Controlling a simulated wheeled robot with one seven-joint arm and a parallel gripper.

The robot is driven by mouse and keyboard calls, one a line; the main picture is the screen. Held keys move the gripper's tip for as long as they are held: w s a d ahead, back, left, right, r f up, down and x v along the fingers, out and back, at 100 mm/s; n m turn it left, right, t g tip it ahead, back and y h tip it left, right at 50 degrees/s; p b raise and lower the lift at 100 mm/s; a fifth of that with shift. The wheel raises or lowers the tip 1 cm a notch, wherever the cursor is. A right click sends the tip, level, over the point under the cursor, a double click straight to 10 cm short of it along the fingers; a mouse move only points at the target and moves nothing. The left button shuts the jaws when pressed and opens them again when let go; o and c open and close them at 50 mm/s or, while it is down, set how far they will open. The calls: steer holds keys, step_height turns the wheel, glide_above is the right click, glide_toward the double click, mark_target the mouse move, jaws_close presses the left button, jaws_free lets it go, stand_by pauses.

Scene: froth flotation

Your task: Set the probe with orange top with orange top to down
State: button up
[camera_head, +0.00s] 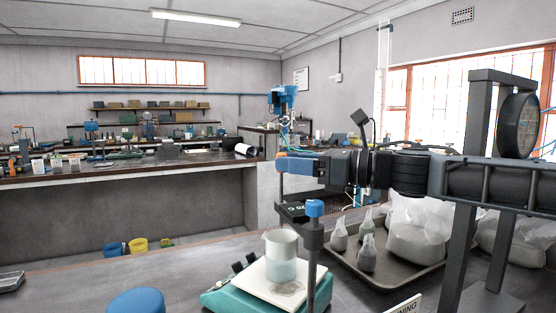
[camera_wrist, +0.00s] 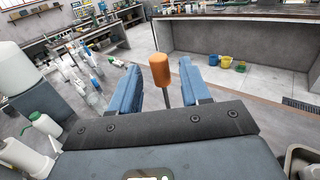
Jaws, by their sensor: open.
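The probe with the orange top (camera_wrist: 160,70) shows in the wrist view, between my gripper's two blue fingers. Clear gaps show on both sides of the orange top. Its thin shaft runs down behind the gripper's dark front plate, and its lower end is hidden there. My gripper (camera_head: 295,164) is open and reaches in from the right in the head view, above the bench. In the head view a bit of the orange top (camera_head: 283,153) shows at the fingers, mostly hidden by them. Below stands a glass beaker (camera_head: 281,261) with pale liquid.
The beaker stands on a teal stirrer (camera_head: 221,299) with a white plate. A blue-capped post (camera_head: 314,209) rises close beside it, under my gripper. A metal tray (camera_head: 437,268) with bottles and bags lies to the right. A blue round object (camera_head: 136,301) is at the front left.

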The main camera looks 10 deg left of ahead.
steer(key=shift+x, duration=1.6)
jaws_close()
